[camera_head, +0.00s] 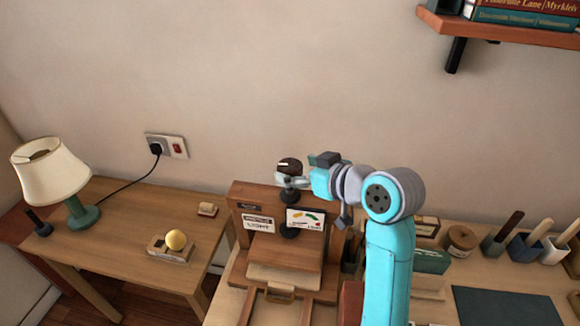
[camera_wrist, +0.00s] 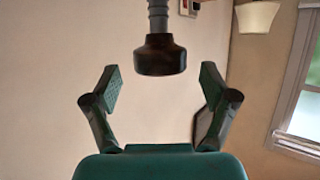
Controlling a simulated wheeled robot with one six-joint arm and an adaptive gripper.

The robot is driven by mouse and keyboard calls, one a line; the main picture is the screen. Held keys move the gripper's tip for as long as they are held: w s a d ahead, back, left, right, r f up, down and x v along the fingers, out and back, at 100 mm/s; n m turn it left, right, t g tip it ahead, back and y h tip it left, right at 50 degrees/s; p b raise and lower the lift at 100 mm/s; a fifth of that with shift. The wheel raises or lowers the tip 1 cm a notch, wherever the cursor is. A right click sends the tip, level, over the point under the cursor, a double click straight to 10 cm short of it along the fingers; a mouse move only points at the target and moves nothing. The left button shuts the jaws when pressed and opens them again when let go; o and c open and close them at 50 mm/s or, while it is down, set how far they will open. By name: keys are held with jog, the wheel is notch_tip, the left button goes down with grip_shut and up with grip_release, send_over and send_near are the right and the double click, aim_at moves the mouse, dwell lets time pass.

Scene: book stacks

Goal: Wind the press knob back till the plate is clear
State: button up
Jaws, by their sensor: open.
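The press (camera_head: 240,196) is a wooden frame at the middle of the head view. Its dark round knob (camera_head: 289,164), with a pale mark, stands at the top. In the wrist view the black knob (camera_wrist: 160,57) sits on a grey stem, ahead of and between my spread fingers, with gaps on both sides. My gripper (camera_head: 290,182) is open and empty; its spread fingers also show in the wrist view (camera_wrist: 161,78). A dark round piece (camera_head: 289,232) shows lower in the frame; whether it is the plate, and whether it touches anything beneath, I cannot tell.
A wooden block (camera_head: 284,272) lies low in the press. A white card (camera_head: 305,219) and a label (camera_head: 258,223) are on its front. Brush pots (camera_head: 525,247) stand right. A shelf (camera_head: 500,28) hangs upper right.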

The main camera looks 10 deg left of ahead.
aim_at(296, 169)
jog(key=shift+x, duration=1.6)
jog(key=c, duration=1.2)
